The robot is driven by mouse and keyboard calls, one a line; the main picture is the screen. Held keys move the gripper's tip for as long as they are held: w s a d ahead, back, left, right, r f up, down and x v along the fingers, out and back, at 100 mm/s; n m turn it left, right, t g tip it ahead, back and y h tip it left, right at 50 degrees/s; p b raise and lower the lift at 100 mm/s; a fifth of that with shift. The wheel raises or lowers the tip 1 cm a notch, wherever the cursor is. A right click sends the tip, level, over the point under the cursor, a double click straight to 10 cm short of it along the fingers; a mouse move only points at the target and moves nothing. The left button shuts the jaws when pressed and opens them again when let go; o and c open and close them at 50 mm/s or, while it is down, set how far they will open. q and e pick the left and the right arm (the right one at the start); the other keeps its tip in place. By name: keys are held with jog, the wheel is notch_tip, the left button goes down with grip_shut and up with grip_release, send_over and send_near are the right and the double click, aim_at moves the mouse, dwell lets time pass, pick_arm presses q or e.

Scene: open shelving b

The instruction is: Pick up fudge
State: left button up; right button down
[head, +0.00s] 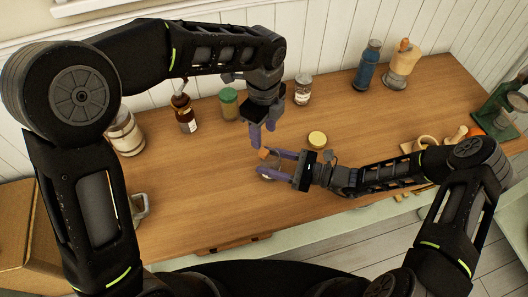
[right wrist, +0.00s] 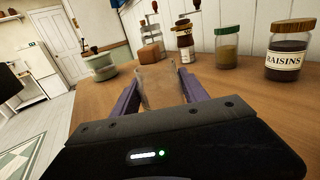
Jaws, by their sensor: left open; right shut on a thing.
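My right gripper (head: 267,164) is shut on the glass, a purple finger on each side; the glass's lower part is mostly hidden.
A yellow-lidded jar (head: 317,139) stands close to my right gripper. The wooden counter (head: 205,195) is clear at front left.

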aim_at(264, 152)
pick_arm(q)
jog(key=shift+f, duration=1.45)
jog(key=shift+f, duration=0.1)
notch_tip(264, 152, down, 5)
jog(key=shift+w, duration=0.1)
jog(key=shift+c, duration=0.5)
grip_shut()
